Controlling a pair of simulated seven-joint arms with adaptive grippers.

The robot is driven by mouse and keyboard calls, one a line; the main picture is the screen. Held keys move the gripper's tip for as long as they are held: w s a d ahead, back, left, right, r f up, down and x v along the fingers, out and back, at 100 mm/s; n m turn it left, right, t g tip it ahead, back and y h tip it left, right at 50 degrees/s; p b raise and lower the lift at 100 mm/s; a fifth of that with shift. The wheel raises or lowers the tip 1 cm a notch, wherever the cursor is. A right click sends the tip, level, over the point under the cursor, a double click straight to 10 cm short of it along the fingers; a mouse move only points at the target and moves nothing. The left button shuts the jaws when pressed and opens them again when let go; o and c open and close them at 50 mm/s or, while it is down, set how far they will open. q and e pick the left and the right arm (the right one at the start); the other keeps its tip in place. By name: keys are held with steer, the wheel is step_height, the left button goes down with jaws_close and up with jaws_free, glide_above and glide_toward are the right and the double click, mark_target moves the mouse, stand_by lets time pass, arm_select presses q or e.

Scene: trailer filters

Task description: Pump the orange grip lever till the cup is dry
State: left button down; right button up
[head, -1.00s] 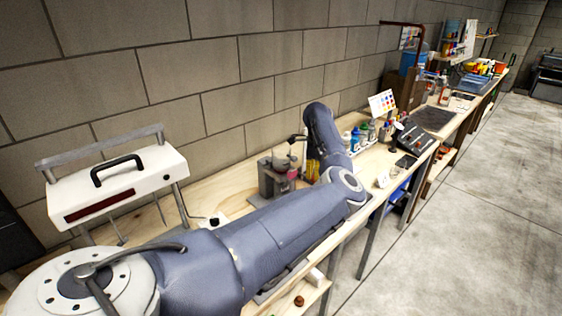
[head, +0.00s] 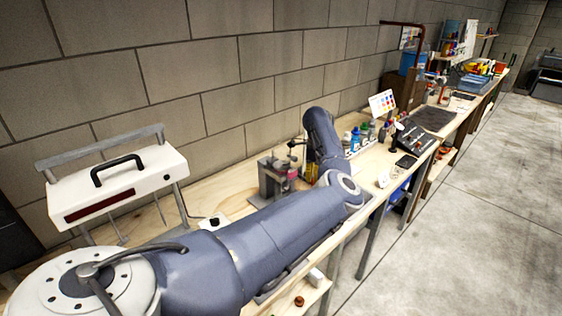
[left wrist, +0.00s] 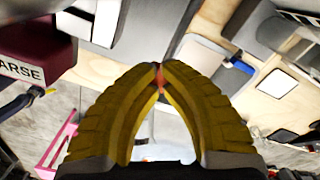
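In the left wrist view, the yellow fingers of my left gripper (left wrist: 160,68) come together at their tips. A small orange piece, which looks like the orange grip lever (left wrist: 159,82), shows between them; most of it is hidden by the fingers. In the head view, my left arm reaches across the bench and bends back to a grey stand (head: 268,180) with a small pinkish part (head: 292,174) on it. The left gripper there is mostly hidden by the forearm. I cannot make out the cup or its liquid level. My right gripper is not in view.
A white box with a black handle (head: 120,185) stands at the left on the bench. Several bottles (head: 356,140), a colour chart (head: 383,103) and a dark control box (head: 412,137) are to the right of my forearm. The block wall is close behind.

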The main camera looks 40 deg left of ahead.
arm_select(q)
steer(key=shift+r, duration=3.35)
steer(key=shift+f, duration=4.2)
steer(key=shift+r, duration=4.2)
steer(key=shift+r, duration=0.15)
steer(key=shift+r, duration=2.35)
